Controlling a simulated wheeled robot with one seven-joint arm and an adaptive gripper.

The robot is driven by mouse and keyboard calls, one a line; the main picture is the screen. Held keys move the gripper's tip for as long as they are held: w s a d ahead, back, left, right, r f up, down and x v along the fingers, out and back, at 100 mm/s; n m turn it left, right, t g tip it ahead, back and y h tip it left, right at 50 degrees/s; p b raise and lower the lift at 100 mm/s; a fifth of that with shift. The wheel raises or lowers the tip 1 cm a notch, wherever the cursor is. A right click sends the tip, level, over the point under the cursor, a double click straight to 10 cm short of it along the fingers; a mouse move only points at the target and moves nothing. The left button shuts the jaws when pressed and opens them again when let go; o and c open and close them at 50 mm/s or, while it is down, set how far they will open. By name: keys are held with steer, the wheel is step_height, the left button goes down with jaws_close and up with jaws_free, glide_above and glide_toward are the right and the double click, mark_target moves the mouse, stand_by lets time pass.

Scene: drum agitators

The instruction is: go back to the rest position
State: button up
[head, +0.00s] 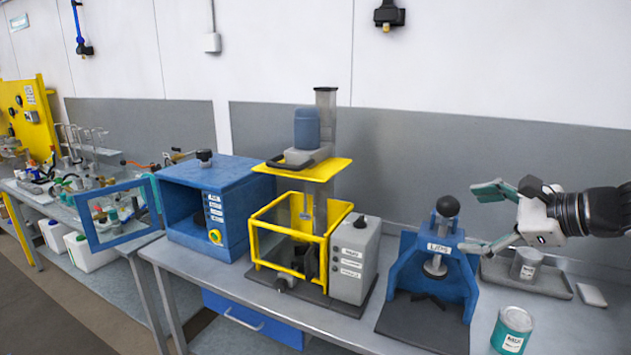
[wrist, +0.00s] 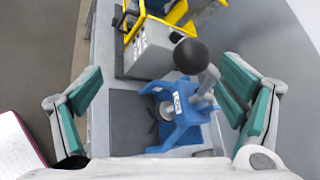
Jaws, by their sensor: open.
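My gripper (head: 487,219) is open and empty at the right in the head view. Its fingers have green pads and point left. It is in the air beside the blue press-like stand (head: 437,262), near the black ball knob (head: 447,206) on its top. In the wrist view my gripper (wrist: 165,100) has its fingers spread wide. The blue stand (wrist: 183,125) and the black ball knob (wrist: 191,56) show between them, with the knob close to the camera. I cannot tell from the views whether a finger touches the stand.
A yellow-framed agitator (head: 290,245) with a grey control box (head: 355,258) stands left of the blue stand. A blue cabinet (head: 205,200) has its door open. A teal can (head: 512,330) stands at the front right.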

steer(key=s+a+f+n+g+h, duration=0.1)
steer(key=s+a+n+g, duration=0.5)
steer(key=s+a+n, duration=0.75)
steer(key=s+a+n+h, duration=0.1)
steer(key=s+n+h, duration=0.4)
steer(key=s+n, duration=0.3)
steer(key=w+f+g+b, duration=0.1)
steer(key=w+f+b, duration=0.4)
steer(key=f+b, duration=0.25)
steer(key=w+f+b, duration=0.4)
steer(key=f+b, duration=0.2)
steer(key=f, duration=0.2)
steer(key=w+f+g+b, duration=0.3)
steer(key=f+b, duration=1.8)
steer(key=f, duration=0.2)
step_height(320, 180, up, 19)
steer(key=t+p, duration=0.3)
steer(key=p, duration=1.4)
steer(key=shift+n+h+p, duration=0.3)
steer(key=shift+n, duration=0.05)
steer(key=shift+d, duration=0.15)
